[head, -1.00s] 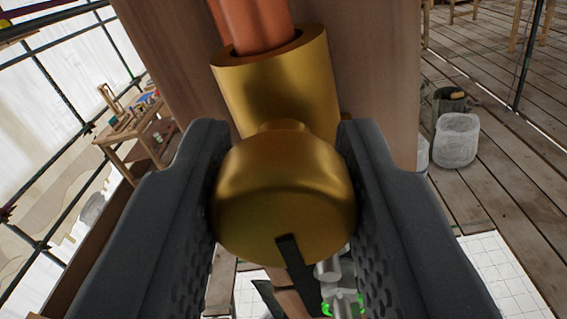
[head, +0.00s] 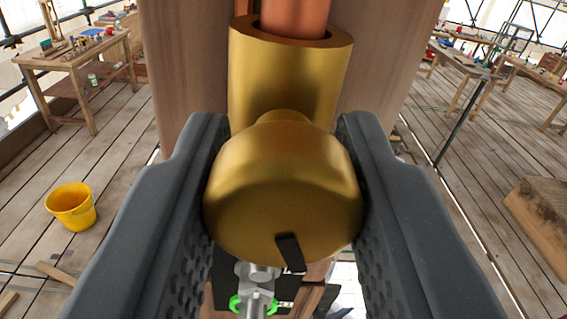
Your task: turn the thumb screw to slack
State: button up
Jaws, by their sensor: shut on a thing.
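The brass thumb screw (head: 282,190) has a round knurl-free head with a black mark on its lower front. It joins a brass collar (head: 285,75) by a short neck. A copper rod (head: 295,18) stands in the collar's open top, in front of a wooden post (head: 190,60). My gripper (head: 284,200) has a dark padded finger on each side of the screw head and is shut on it. The screw's far side and its thread are hidden.
A workbench (head: 75,65) with tools stands at left, and a yellow bucket (head: 71,206) is on the plank floor. More benches (head: 465,65) stand at right, with a timber block (head: 540,215) nearer. A metal fitting with green parts (head: 256,290) shows below the screw.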

jog(key=n, duration=0.1)
jog(key=n+p, duration=0.1)
jog(key=n, duration=0.2)
jog(key=shift+s+r+n+p, duration=0.1)
jog(key=shift+r+n+p, duration=0.15)
jog(key=shift+n+p, duration=0.1)
jog(key=n+p, duration=0.1)
jog(key=n, duration=0.3)
jog(key=shift+d+f+n+p, duration=0.1)
jog(key=shift+n+p, duration=0.15)
jog(key=shift+p, duration=0.05)
jog(key=n, duration=0.4)
jog(key=shift+f+p, duration=0.1)
jog(key=shift+p, duration=0.25)
jog(key=shift+f+n, duration=0.15)
jog(key=shift+n, duration=1.85)
jog(key=o, duration=1)
jog(key=shift+a, duration=0.2)
jog(key=shift+d, duration=0.1)
